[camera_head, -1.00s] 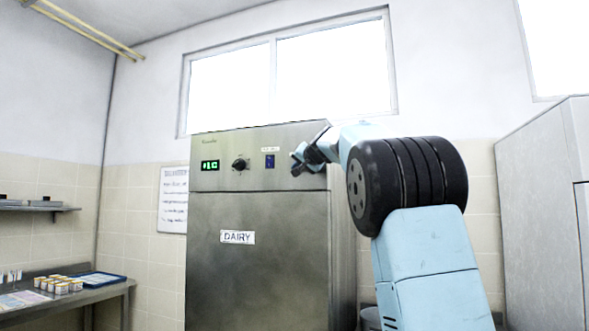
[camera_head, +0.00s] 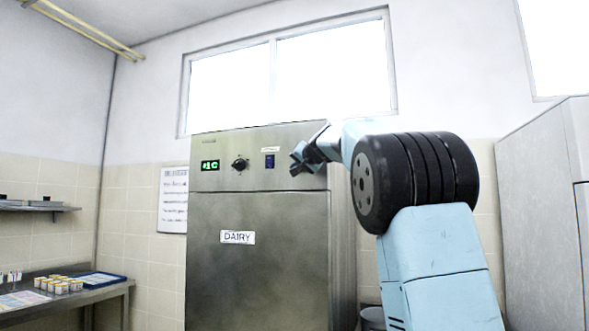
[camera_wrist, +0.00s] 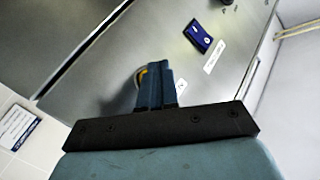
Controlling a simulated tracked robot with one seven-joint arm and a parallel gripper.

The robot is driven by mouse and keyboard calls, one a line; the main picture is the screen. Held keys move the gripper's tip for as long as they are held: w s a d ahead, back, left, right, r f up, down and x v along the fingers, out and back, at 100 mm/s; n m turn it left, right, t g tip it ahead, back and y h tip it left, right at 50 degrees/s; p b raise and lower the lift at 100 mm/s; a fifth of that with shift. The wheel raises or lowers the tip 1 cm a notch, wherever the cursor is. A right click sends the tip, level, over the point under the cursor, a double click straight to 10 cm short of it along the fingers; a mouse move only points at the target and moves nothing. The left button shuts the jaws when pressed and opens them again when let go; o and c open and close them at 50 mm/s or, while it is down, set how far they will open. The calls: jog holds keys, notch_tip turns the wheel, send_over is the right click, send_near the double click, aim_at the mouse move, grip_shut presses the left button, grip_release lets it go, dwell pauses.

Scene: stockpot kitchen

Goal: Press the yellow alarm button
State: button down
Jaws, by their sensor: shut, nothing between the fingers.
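A steel cabinet (camera_head: 255,265) labelled DAIRY stands ahead, with a control panel along its top. My gripper (camera_head: 297,160) is at the right end of that panel. Its fingers (camera_wrist: 154,72) are shut and empty in the wrist view, pointing at the panel's steel face. A small yellow curved edge (camera_wrist: 141,76) shows just left of the fingertips in the wrist view, likely the yellow button; the rest is hidden behind the fingers. I cannot tell whether the fingertips touch it. In the head view the gripper hides that spot.
The panel also carries a green display (camera_head: 210,165), a black knob (camera_head: 240,164) and a blue switch (camera_head: 270,161), which shows in the wrist view (camera_wrist: 198,36) beside a white label (camera_wrist: 214,56). A grey cabinet (camera_head: 545,200) stands right. A table with jars (camera_head: 62,287) is left.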

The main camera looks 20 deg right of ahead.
jog(key=shift+s+a, duration=0.1)
jog(key=shift+s, duration=0.05)
jog(key=shift+s+a, duration=0.7)
jog(key=shift+s, duration=0.3)
jog(key=shift+s+a, duration=0.7)
jog(key=shift+s, duration=0.25)
jog(key=s+f+n+g+h, duration=0.1)
jog(key=s+f+g, duration=0.4)
jog(key=s+f, duration=1.6)
jog(key=s+f+n+g+h, duration=0.1)
jog(key=s+f+n+g, duration=0.3)
jog(key=s+f, duration=1.7)
jog(key=s+g, duration=0.1)
jog(key=s, duration=0.3)
jog(key=shift+s+a+n+g+h, duration=0.25)
jog(key=shift+a+n+g+h, duration=0.05)
jog(key=shift+a, duration=0.1)
jog(key=c, duration=1.8)
grip_release()
